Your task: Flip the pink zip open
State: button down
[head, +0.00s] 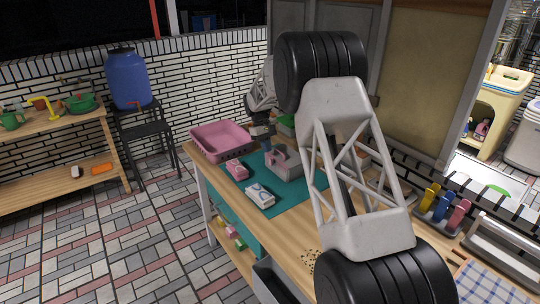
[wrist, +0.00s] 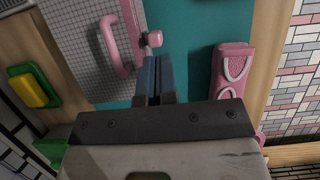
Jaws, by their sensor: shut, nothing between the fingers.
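A grey mesh-textured case (head: 288,170) with a pink handle stands on the teal mat (head: 302,203). In the wrist view the case (wrist: 83,60) fills the upper left, with its curved pink handle (wrist: 112,45) on top. A small pink knob-like piece (wrist: 153,39), possibly the zip, sits at the case's right edge. My gripper (wrist: 157,58) is shut and empty, its blue fingertips just below that piece; I cannot tell whether they touch. In the head view my gripper (head: 265,146) is small and partly blocked, beside the case.
A pink box with white loops (wrist: 232,70) lies right of my fingers; a pink box (head: 237,170) and a white-and-blue one (head: 260,196) sit on the mat. A pink tray (head: 215,142) is behind them. A yellow-and-green block (wrist: 34,86) lies left of the case.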

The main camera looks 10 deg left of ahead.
jog(key=v, duration=0.7)
jog(key=shift+r, duration=0.15)
jog(key=c, duration=1.2)
grip_release()
jog(key=shift+o, duration=0.6)
jog(key=shift+s+d+m, duration=0.1)
jog(key=shift+m, duration=0.3)
jog(key=s+d+f+m+t+y, duration=0.1)
jog(key=m, duration=0.4)
jog(key=s+d+f+m+t+y, duration=0.1)
jog(key=m, duration=0.5)
jog(key=s+d+f+m+t+y, duration=0.1)
jog(key=f+m, duration=0.1)
jog(key=m, duration=0.4)
jog(key=shift+s+d+f, duration=0.15)
jog(key=shift+s+d, duration=0.1)
jog(key=shift+s, duration=0.05)
jog(key=shift+f, duration=0.1)
